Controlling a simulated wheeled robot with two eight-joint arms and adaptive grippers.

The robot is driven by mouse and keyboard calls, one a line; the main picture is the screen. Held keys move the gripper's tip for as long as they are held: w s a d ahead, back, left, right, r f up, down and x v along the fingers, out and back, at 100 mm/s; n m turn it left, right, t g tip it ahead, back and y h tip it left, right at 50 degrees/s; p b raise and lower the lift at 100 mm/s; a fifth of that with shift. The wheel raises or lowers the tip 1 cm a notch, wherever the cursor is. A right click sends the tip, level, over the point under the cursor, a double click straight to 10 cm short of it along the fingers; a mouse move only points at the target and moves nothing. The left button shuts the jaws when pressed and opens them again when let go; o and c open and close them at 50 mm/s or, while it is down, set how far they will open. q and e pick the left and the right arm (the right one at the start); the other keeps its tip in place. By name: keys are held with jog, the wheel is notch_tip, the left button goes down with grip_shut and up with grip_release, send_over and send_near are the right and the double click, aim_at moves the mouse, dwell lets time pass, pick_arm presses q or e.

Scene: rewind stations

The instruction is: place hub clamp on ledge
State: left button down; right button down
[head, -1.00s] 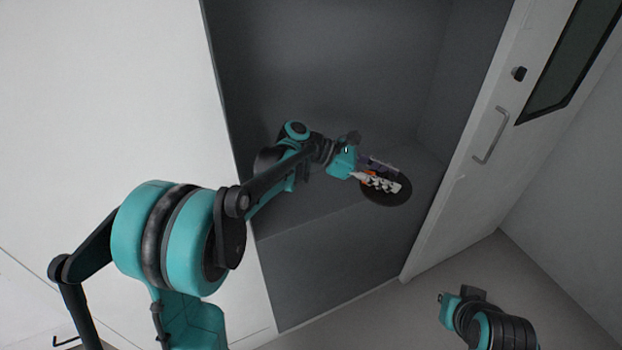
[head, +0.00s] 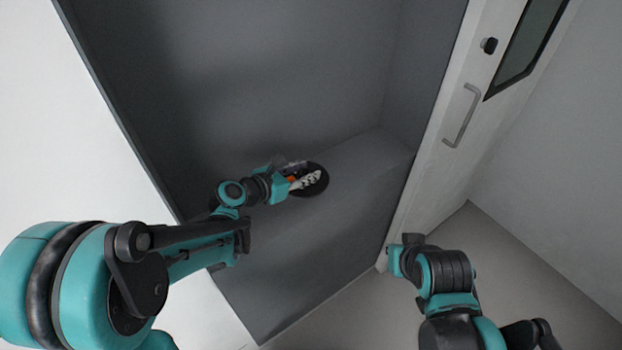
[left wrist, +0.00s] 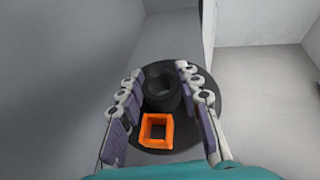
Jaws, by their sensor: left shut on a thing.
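The hub clamp is a dark round disc (head: 318,190) with a raised black hub (left wrist: 161,82) and an orange square piece (left wrist: 156,131). My left gripper (head: 303,176) is shut on it, with fingers on both sides of the hub in the left wrist view. The fingers hide part of the clamp. The ledge (head: 365,165) is the grey step inside the recess. The clamp is over its left part in the head view; I cannot tell if it touches. My right gripper (head: 398,256) is low at the right, away from the clamp; its fingers cannot be made out.
Dark grey recess walls (head: 270,80) stand behind and beside the ledge. A white door (head: 455,130) with a grey handle (head: 462,115) is on the right. Pale floor (head: 480,265) is clear at lower right. The ledge right of the clamp is bare.

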aim_at(311, 164)
pick_arm(q)
jog(key=w+f, duration=0.1)
jog(key=w+d+f+b, duration=0.1)
jog(key=w, duration=0.1)
jog(key=w+f, duration=0.1)
jog(key=w, duration=0.1)
jog(key=shift+w+d+f, duration=0.2)
jog(key=shift+d, duration=0.15)
notch_tip(311, 164, down, 4)
jog(key=b, duration=0.2)
jog(key=shift+f+b, duration=0.1)
jog(key=shift+b, duration=0.25)
jog(key=c, duration=1)
grip_release()
jog(key=shift+c, duration=0.2)
